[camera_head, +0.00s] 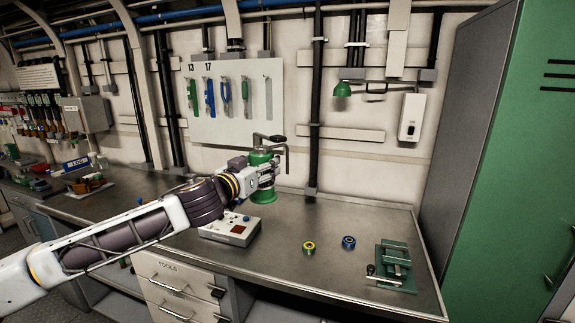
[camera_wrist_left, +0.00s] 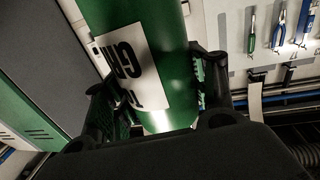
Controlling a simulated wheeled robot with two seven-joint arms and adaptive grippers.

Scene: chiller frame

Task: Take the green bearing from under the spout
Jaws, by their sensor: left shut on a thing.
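A green canister (camera_head: 264,190) with a dark crank-like handle on top stands on the workbench. My left gripper (camera_head: 266,174) reaches it from the left. In the left wrist view its fingers (camera_wrist_left: 158,95) are on either side of the green canister (camera_wrist_left: 160,60), shut on it, beside a white label with partly hidden letters. No green bearing shows clearly under a spout; the arm and canister hide part of that area. A yellow-and-green ring (camera_head: 308,247) and a blue ring (camera_head: 348,242) lie on the bench to the right. My right gripper is not in view.
A green vise-like fixture (camera_head: 393,266) stands near the right edge. A tool panel (camera_head: 235,103) hangs behind. The bench (camera_head: 320,285) is clear in front of the rings.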

